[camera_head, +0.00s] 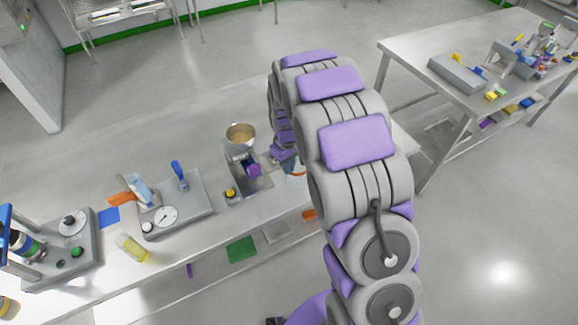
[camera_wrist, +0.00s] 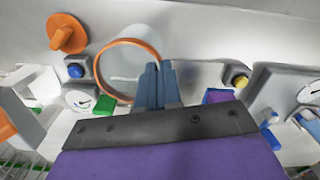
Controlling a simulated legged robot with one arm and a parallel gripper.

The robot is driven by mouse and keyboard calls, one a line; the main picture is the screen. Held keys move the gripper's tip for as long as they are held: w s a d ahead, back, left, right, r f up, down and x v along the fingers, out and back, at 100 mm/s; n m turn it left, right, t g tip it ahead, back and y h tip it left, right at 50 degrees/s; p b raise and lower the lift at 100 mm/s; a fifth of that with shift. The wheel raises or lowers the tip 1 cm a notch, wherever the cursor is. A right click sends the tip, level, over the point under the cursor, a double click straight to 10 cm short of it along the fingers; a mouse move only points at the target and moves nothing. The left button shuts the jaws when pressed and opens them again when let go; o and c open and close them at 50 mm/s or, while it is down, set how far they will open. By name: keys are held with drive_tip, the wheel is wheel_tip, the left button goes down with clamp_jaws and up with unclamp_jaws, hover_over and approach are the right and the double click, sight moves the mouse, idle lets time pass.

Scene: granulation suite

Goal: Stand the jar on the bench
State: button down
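The jar (camera_wrist: 128,62) is pale and see-through, with an orange ring around its mouth. In the wrist view its open mouth faces the camera. My gripper (camera_wrist: 157,68) has its two blue-grey fingers close together at the right side of the ring, and the jar's wall appears to pass between them. The fingers hide that part of the rim. In the head view the jar (camera_head: 296,178) shows partly behind my arm, low over the bench (camera_head: 265,225). I cannot tell whether its base touches the bench.
A device with a metal bowl (camera_head: 241,133) stands just left of the jar. Further left are a grey dial scale (camera_head: 185,213), a yellow bottle (camera_head: 131,248) and another instrument (camera_head: 60,255). An orange knobbed piece (camera_wrist: 67,35) lies near the jar. A second table (camera_head: 405,55) stands back right.

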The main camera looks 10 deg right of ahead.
drive_tip(key=w+f, duration=0.1)
drive_tip(key=w+f+b, duration=0.1)
drive_tip(key=d+f, duration=0.1)
drive_tip(key=f, duration=0.1)
drive_tip(key=shift+w+b, duration=0.3)
drive_tip(key=shift+w, duration=0.1)
drive_tip(key=shift+r, duration=0.1)
drive_tip(key=c, duration=1.3)
unclamp_jaws()
